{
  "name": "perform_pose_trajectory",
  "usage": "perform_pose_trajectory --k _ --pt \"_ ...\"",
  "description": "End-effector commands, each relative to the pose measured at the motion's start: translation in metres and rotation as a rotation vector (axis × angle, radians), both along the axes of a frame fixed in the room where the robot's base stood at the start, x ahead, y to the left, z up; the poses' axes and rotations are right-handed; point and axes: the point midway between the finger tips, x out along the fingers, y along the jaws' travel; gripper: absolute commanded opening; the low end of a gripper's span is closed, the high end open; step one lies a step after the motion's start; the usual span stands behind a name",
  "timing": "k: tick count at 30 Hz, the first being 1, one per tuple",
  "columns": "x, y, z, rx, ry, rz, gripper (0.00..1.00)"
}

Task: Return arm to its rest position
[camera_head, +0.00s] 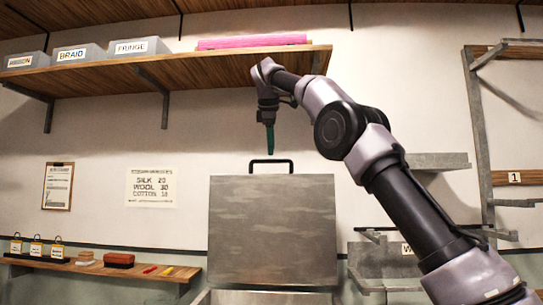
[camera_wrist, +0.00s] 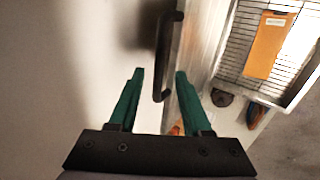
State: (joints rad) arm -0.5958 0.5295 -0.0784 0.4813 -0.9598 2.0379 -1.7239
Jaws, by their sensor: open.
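My gripper (camera_head: 269,138) hangs at the end of my raised arm, its green fingers pointing down. The dark handle (camera_wrist: 163,60) shows beyond and between the fingertips there.
A wall shelf (camera_head: 190,65) with labelled bins and a pink roll (camera_head: 252,41) is behind and above my gripper. A low shelf (camera_head: 100,269) with small items is at left. A metal rack (camera_head: 480,150) stands right. The wrist view shows a wire tray (camera_wrist: 243,45) holding an orange piece (camera_wrist: 268,45).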

Motion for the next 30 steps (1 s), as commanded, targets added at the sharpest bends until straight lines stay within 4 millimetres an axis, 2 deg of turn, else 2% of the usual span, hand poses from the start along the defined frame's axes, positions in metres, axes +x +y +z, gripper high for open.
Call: perform_pose_trajectory --k 5,21,23,26,30 --pt "-0.005 0.001 0.007 0.001 -0.001 0.001 0.49" --pt "-0.006 -0.002 0.008 0.005 0.001 -0.006 0.49" --pt "-0.007 -0.011 0.01 0.016 0.002 -0.024 0.49" --pt "-0.013 -0.037 0.014 0.062 0.009 -0.088 0.49" --pt "-0.035 -0.091 0.012 0.178 0.024 -0.238 0.49"
